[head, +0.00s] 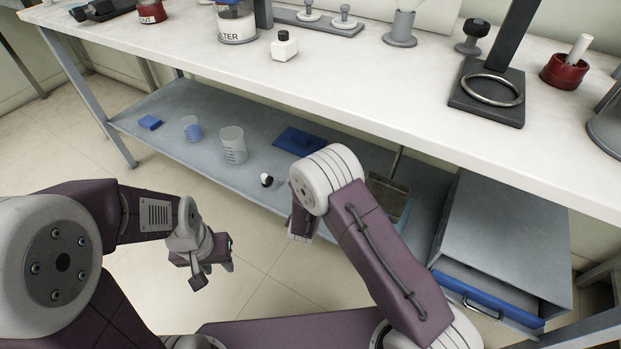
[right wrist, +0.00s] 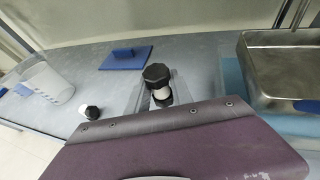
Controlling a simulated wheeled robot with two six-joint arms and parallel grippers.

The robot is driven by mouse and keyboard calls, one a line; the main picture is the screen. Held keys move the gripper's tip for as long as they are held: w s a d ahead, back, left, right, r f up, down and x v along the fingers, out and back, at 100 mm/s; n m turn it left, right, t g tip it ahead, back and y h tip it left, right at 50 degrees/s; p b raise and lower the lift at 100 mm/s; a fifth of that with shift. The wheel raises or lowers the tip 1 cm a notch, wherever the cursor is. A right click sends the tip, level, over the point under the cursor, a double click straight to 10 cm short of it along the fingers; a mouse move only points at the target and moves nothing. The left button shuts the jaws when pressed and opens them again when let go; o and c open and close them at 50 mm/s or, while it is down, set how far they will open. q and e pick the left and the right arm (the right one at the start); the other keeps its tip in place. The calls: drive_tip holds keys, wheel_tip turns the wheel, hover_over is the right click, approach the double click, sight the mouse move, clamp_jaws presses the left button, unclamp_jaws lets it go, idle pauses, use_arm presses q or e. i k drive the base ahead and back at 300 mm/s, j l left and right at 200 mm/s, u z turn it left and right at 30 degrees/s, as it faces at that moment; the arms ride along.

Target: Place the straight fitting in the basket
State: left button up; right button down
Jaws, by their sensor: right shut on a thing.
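In the right wrist view, a white fitting with black nuts (right wrist: 158,84), likely the straight fitting, is between the fingers of my right gripper (right wrist: 157,96), which is shut on it. The purple wrist housing hides part of the fingers. In the head view my right gripper (head: 301,228) hangs at the shelf's front edge, and the held fitting is hidden there. A metal tray-like container (right wrist: 268,98), perhaps the basket, stands to the right; in the head view it is partly behind my right arm (head: 397,190). My left gripper (head: 214,266) is open and empty over the floor.
The grey lower shelf (head: 180,108) holds two beakers (head: 233,146), a blue block (head: 149,122), a blue plate with a handle (head: 296,141) and a small black-and-white piece (head: 267,180). A drawer cabinet (head: 505,235) stands at right. The white bench top (head: 390,95) overhangs the shelf.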

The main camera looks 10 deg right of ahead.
sight(389, 202)
drive_tip(key=k+j+z, duration=0.2)
drive_tip(key=j+z, duration=0.2)
drive_tip(key=k+z, duration=0.2)
drive_tip(key=z, duration=0.25)
drive_tip(key=l+z, duration=0.35)
